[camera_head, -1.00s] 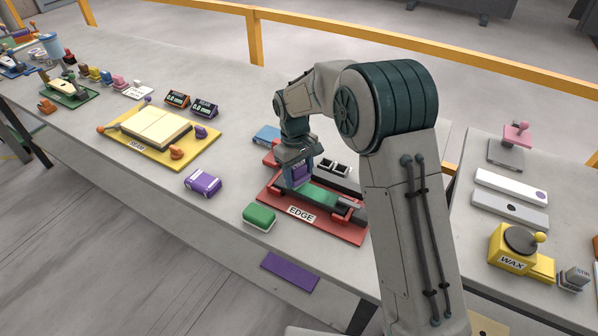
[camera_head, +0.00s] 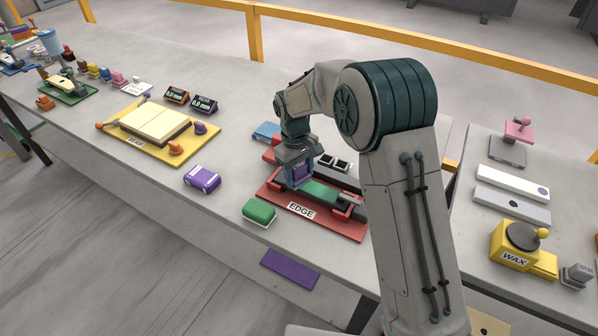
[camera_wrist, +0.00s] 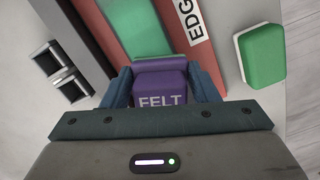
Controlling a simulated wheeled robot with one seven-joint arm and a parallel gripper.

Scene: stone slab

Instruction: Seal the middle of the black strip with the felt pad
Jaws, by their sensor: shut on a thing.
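My gripper (camera_head: 301,181) is shut on the purple felt pad (camera_wrist: 160,84), whose face reads FELT in the wrist view. In the head view the pad is at the red EDGE fixture (camera_head: 335,229), over the left part of a green section (camera_head: 322,194) lying along it. That green section also shows in the wrist view (camera_wrist: 137,28), just beyond the pad. A dark strip end (camera_head: 348,199) shows right of the green in the head view. A dark bar (camera_wrist: 85,22) runs alongside the green in the wrist view. Whether the pad touches the strip is hard to tell.
A green-topped block (camera_head: 259,212) and a purple block (camera_head: 201,179) stand left of the fixture. A purple mat (camera_head: 290,270) lies at the front edge. Small black-framed blocks (camera_head: 332,161) sit behind the fixture. The yellow SEAM fixture (camera_head: 180,155) is farther left.

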